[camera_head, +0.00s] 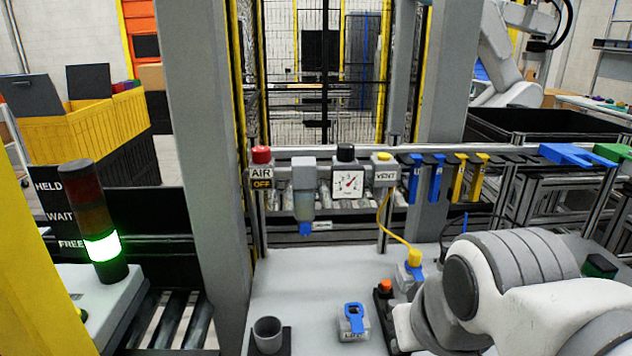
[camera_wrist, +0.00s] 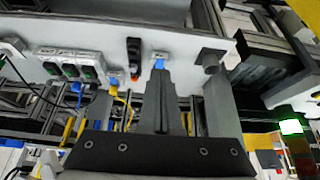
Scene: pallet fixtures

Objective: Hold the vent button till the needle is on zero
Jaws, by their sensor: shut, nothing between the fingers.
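The yellow vent button (camera_head: 383,156) sits on top of a grey block labelled VENT (camera_head: 386,176) on the rail across the back of the bench. Nothing touches the button in the head view. The white gauge (camera_head: 347,184) is left of it, under a black knob (camera_head: 346,152). Its red needle appears to slant up and right, off to one side of the dial; the figures are too small to read surely. My gripper (camera_wrist: 167,75) shows in the wrist view, fingers together and empty, pointing towards the bench. In the head view my arm hides it.
An AIR block (camera_head: 261,175) with a red knob reads OFF. A filter (camera_head: 303,185) hangs beside it. Blue and yellow tags (camera_head: 436,178) hang right of the vent. A blue-clipped box (camera_head: 353,322), orange button (camera_head: 385,286) and grey cup (camera_head: 267,333) stand on the bench. The stack light (camera_head: 101,245) glows green.

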